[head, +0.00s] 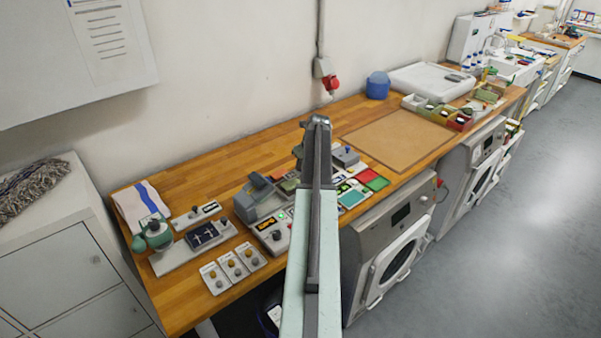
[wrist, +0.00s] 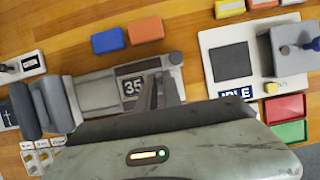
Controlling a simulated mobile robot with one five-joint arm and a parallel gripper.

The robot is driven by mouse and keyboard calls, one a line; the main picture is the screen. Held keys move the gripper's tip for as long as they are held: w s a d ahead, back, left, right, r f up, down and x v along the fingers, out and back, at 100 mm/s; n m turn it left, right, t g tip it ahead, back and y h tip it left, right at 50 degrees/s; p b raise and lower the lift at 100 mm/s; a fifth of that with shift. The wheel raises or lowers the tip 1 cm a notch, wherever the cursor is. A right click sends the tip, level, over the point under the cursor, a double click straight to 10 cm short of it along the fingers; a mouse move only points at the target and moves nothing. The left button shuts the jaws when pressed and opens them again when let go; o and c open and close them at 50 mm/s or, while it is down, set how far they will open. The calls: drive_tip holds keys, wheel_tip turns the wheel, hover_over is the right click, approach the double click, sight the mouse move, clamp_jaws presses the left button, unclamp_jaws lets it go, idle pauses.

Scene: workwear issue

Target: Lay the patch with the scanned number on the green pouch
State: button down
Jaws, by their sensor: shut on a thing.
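My gripper (wrist: 163,98) is shut at the right side of a dark patch reading "35" (wrist: 132,86) in the wrist view; its grip seems to be between the fingers. The patch is over the pale bed of a grey machine (wrist: 105,92); I cannot tell whether it touches the bed. In the head view my arm hides the gripper and patch. A small display with yellow characters (head: 267,225) is at the machine's front, too small to read. I cannot pick out the green pouch with certainty; a dull green thing (head: 289,186) shows beside my arm.
Blue (wrist: 108,40) and orange (wrist: 146,30) blocks lie behind the machine. A white board with an "IDLE" sign (wrist: 236,93) stands right, beside red (wrist: 285,107) and green (wrist: 290,131) trays. Several knobbed cards (head: 233,266) lie left. A brown mat (head: 398,139) is clear.

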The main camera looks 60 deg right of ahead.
wheel_tip(320, 180, down, 4)
drive_tip(key=shift+r+b, duration=0.1)
drive_tip(key=shift+b, duration=1.15)
drive_tip(key=shift+r, duration=0.25)
drive_tip(key=shift+f, duration=0.2)
drive_tip(key=c, duration=1.5)
unclamp_jaws()
drive_tip(key=shift+s+a+r+p, duration=0.1)
drive_tip(key=shift+s+r+p, duration=0.05)
drive_tip(key=shift+r+p, duration=0.4)
drive_tip(key=p+v, duration=1)
drive_tip(key=v, duration=0.1)
drive_tip(key=shift+r, duration=0.15)
